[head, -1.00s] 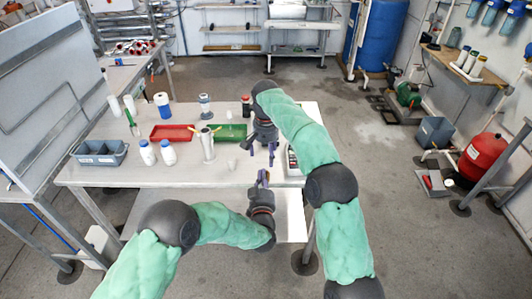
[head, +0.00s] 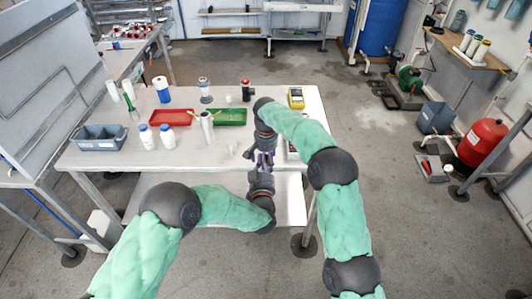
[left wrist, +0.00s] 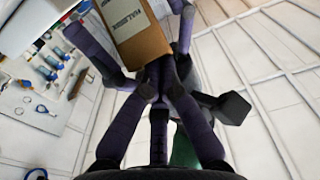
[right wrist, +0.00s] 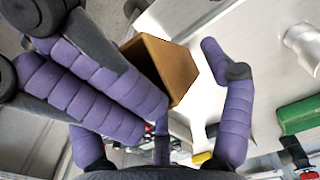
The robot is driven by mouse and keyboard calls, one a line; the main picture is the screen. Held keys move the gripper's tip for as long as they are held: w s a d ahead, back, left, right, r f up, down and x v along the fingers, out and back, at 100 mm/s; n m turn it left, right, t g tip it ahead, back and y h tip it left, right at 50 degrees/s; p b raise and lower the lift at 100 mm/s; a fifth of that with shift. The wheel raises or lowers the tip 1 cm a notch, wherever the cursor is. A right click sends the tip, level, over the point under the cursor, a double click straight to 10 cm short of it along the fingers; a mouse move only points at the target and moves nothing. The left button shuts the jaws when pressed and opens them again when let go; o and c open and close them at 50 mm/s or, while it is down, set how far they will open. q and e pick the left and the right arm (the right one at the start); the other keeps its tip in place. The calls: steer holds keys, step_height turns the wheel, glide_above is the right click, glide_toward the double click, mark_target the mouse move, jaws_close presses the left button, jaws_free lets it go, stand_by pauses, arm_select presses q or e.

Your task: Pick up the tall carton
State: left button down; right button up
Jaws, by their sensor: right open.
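The tall carton is a brown box with dark print on one side in the left wrist view (left wrist: 140,32). Its plain brown end shows in the right wrist view (right wrist: 165,65). In the head view I cannot make it out; my arms cover that spot. My right gripper (right wrist: 165,135) is open, its purple fingers spread on either side of the carton. My left gripper (left wrist: 157,82) has its fingers close together near the carton's lower end; whether they pinch it is hidden. In the head view my left gripper (head: 262,165) is close to the right one at the table's front edge.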

steer(key=shift+f, duration=0.3)
steer(key=shift+c, duration=0.2)
steer(key=c, duration=1.2)
arm_select(q)
steer(key=shift+r, duration=0.75)
arm_select(e)
steer(key=shift+f, duration=0.15)
steer(key=shift+s, duration=0.1)
arm_select(q)
steer(key=s+f, duration=0.1)
steer(key=s, duration=0.7)
